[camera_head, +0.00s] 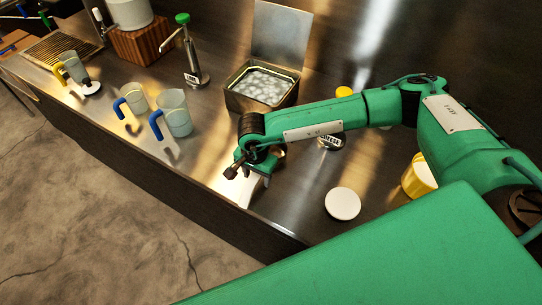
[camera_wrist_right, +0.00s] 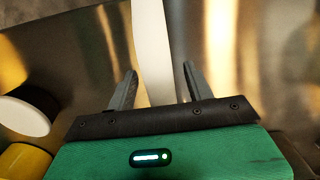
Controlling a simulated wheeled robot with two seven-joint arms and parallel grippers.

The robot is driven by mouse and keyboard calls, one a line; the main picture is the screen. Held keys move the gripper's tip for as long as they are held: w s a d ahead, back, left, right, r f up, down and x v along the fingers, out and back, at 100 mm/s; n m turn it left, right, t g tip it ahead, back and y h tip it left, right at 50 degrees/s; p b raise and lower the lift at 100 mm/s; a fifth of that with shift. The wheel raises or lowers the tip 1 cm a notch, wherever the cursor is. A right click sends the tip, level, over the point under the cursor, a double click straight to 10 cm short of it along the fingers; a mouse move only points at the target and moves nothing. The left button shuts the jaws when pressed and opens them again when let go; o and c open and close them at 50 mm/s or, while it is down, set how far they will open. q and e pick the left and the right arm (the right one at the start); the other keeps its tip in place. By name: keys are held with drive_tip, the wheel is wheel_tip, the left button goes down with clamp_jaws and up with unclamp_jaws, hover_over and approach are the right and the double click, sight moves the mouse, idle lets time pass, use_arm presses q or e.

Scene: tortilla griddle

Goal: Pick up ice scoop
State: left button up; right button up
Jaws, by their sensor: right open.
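My right gripper (camera_head: 250,186) is low over the front part of the metal counter, its fingers pointing down. In the right wrist view my gripper (camera_wrist_right: 160,72) is open, with its two dark fingers apart. A long pale strip (camera_wrist_right: 152,40) runs between the fingers and away from them; it may be the ice scoop or its handle, but its full shape does not show. I cannot tell whether it touches either finger. My arm and gripper hide part of the counter there in the head view. My left gripper is not in view.
An open metal bin of ice (camera_head: 262,88) stands behind the gripper. Clear pitchers with blue handles (camera_head: 174,113) stand to the left. A round white lid (camera_head: 342,203) and a yellow container (camera_head: 418,178) are to the right. The counter's front edge is close.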

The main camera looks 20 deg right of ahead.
drive_tip(key=shift+f, duration=1.15)
drive_tip(key=c, duration=1)
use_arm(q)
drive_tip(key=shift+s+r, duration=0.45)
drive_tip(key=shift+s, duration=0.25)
use_arm(e)
drive_tip(key=shift+c, duration=0.2)
drive_tip(key=shift+w+r, duration=0.1)
drive_tip(key=shift+r, duration=0.05)
